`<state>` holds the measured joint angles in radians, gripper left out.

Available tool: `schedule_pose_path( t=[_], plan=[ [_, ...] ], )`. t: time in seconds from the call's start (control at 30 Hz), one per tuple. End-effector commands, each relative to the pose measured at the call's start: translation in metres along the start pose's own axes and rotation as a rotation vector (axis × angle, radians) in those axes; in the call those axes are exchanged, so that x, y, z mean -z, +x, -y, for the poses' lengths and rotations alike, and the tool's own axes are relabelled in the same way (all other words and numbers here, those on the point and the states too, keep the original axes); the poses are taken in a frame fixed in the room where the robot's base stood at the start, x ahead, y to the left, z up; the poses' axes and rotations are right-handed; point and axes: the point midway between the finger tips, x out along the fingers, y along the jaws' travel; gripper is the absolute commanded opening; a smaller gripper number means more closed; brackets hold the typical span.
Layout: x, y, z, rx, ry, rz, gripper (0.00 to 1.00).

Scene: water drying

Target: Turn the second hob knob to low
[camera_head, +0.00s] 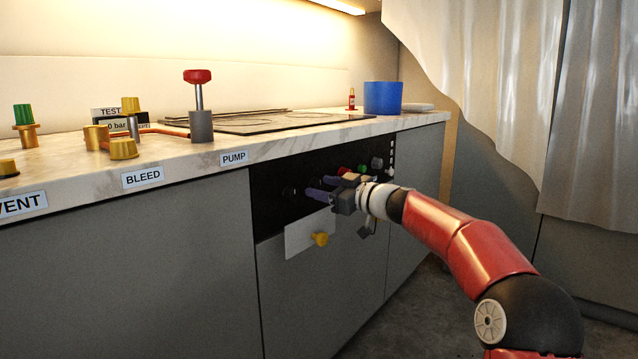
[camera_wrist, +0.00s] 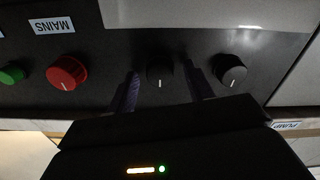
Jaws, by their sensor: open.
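The hob's black control panel (camera_head: 268,208) is set in the counter front below the worktop. In the wrist view, where the lettering is upside down, a black knob (camera_wrist: 160,76) with a white pointer line lies between the two fingers of my gripper (camera_wrist: 163,82). A second black knob (camera_wrist: 230,70) is to the right, outside the fingers; it shows as the leftmost knob (camera_head: 289,192) in the head view. My gripper (camera_head: 318,189) is open at the panel, with a finger either side of the middle knob. I cannot tell whether the fingers touch it.
A red knob (camera_wrist: 67,73) and a green knob (camera_wrist: 12,73) are left of the fingers, near a MAINS label (camera_wrist: 52,26). A white card (camera_head: 302,236) and yellow knob (camera_head: 320,239) are below the panel. The hob (camera_head: 262,122) and blue pot (camera_head: 382,98) are above.

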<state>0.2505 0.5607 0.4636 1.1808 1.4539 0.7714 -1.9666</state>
Motion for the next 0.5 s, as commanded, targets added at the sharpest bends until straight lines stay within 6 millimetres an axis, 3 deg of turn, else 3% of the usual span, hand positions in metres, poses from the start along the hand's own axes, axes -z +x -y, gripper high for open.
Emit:
schedule_pose_path(
  t=[0.2,0.47,0.5],
  plan=[
    [0.0,0.018,0.0,0.0,0.0,0.002,0.52],
    [-0.001,0.019,0.0,0.0,0.0,0.002,0.52],
    [-0.001,0.019,0.0,0.0,0.0,0.002,0.47]
  ],
)
